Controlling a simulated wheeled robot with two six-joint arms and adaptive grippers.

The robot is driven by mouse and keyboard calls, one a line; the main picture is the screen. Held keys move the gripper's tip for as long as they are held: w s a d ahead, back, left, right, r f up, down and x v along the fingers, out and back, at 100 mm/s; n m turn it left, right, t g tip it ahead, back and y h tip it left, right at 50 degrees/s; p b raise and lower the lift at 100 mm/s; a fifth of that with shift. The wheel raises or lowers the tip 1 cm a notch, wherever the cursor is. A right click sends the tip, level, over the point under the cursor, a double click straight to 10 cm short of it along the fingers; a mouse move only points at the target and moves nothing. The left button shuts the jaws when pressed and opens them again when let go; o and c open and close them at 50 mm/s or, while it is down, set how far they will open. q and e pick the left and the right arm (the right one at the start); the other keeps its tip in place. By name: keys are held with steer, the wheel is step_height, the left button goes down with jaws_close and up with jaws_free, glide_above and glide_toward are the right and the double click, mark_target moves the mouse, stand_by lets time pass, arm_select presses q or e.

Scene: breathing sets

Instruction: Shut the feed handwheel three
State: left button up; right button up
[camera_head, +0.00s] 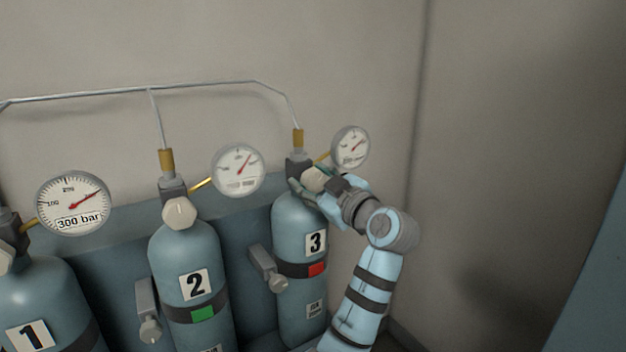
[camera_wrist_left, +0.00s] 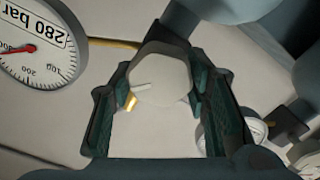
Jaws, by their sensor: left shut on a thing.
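Cylinder three (camera_head: 288,222) stands at the right of the row in the head view, with a "3" label and a red tag on its dark band. Its feed handwheel (camera_head: 314,178), a pale knob, is at the valve on top and is partly hidden by my gripper. My left gripper (camera_head: 310,187) is shut on this handwheel, its fingers on either side. In the left wrist view the pale faceted handwheel (camera_wrist_left: 160,72) sits between the two dark green fingers (camera_wrist_left: 163,100). A short light mark shows on its face. My right gripper is not in view.
Cylinder two (camera_head: 180,255), with a green tag, and cylinder one (camera_head: 40,285) stand to the left. Gauge three (camera_head: 351,148) is close beside my gripper. A thin pipe (camera_head: 200,87) runs above. The wall at right leaves free room.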

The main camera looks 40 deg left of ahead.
arm_select(q)
steer(key=shift+w+r+m+p, duration=0.15)
steer(key=shift+m+p, duration=0.8)
steer(key=shift+m, duration=1.65)
steer(key=o, duration=1.2)
steer(key=shift+c, duration=0.2)
steer(key=shift+d, duration=0.4)
steer(key=v, duration=0.7)
